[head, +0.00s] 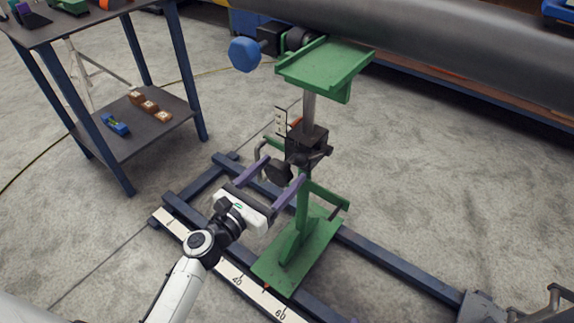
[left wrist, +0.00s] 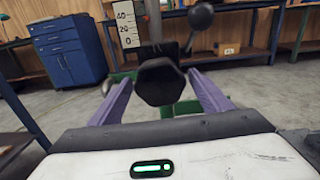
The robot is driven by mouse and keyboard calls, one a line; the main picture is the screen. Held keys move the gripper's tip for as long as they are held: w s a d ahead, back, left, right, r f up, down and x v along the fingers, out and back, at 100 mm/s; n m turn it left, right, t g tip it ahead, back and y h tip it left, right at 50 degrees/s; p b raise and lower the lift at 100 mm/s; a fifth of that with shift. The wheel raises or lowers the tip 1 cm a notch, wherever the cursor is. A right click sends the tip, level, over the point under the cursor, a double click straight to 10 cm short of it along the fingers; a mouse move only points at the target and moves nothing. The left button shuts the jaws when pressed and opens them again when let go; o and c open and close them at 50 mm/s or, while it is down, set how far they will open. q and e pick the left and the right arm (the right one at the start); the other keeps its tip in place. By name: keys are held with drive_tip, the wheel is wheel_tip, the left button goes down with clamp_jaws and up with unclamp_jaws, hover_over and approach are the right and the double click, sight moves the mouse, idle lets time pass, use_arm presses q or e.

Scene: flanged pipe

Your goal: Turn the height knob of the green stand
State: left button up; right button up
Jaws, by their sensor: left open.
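The green stand (head: 297,245) stands on a dark blue rail frame, with a green cradle (head: 325,62) on top of its grey post. A black block sits on the post, and the black faceted height knob (head: 278,171) sticks out of it toward my left arm. My left gripper (head: 285,168) is open, its two purple fingers on either side of the knob. In the left wrist view the knob (left wrist: 160,82) sits between the fingertips (left wrist: 159,77), with gaps visible on both sides. My right gripper is not in view.
A small upright scale (head: 281,122) stands beside the post. A black ball lever (left wrist: 200,16) is near the knob. A large grey pipe (head: 440,45) and a blue knob (head: 244,54) are above. A dark table (head: 60,30) stands at left; floor between is clear.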

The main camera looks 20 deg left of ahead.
sight(287, 166)
use_arm(q)
drive_tip(key=x, duration=0.2)
drive_tip(key=shift+w+d, duration=0.1)
drive_tip(key=shift+w, duration=0.15)
drive_tip(key=shift+w+d, duration=0.15)
drive_tip(key=shift+w, duration=0.3)
drive_tip(key=c, duration=1)
drive_tip(key=shift+c, duration=0.2)
